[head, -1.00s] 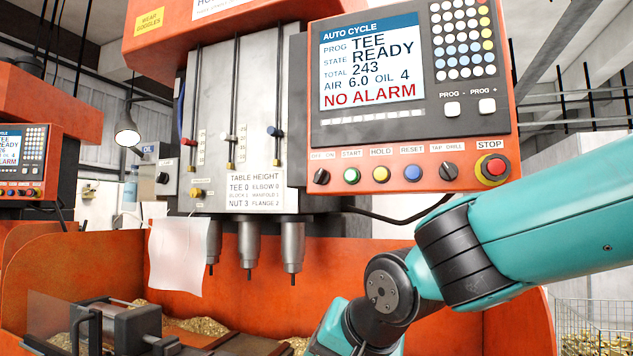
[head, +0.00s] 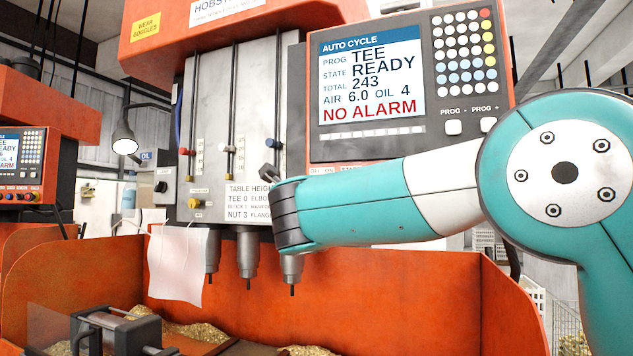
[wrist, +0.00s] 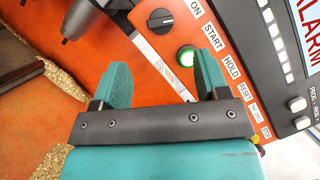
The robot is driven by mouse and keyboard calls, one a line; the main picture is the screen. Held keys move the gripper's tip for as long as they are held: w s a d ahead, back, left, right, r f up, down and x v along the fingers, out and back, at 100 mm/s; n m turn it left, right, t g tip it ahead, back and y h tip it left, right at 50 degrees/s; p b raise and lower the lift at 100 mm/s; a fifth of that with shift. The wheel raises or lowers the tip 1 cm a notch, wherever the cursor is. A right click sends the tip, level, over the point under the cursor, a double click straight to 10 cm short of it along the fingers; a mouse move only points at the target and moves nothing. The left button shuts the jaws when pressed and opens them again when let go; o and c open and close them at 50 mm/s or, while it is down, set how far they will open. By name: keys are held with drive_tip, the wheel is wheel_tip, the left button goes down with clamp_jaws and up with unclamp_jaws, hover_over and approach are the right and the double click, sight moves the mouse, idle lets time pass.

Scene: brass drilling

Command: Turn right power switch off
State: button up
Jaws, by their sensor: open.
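The right machine's power switch is a black rotary knob (wrist: 160,20) on the orange panel, beside the ON label, at the top of the wrist view. It carries a pale mark; I cannot tell its setting for sure. My gripper (wrist: 162,65) is open and empty, its two teal fingers apart. The knob lies beyond the fingertips, between their lines and nearer the right finger. In the head view my arm crosses in front of the button row and hides the knob. The control panel (head: 320,100) shows READY and NO ALARM.
The lit green start button (wrist: 186,57) is close to the right finger. A grey drill head (head: 210,95) with several spindles stands left of the panel. A paper sheet (head: 178,262) hangs below it. A clamp fixture (head: 120,335) is low at left. A second machine's panel (head: 22,170) is far left.

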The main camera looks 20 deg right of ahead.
drive_tip(key=p+x, duration=0.6)
drive_tip(key=x, duration=0.4)
drive_tip(key=shift+w, duration=0.35)
drive_tip(key=shift+d, duration=0.15)
drive_tip(key=c, duration=0.9)
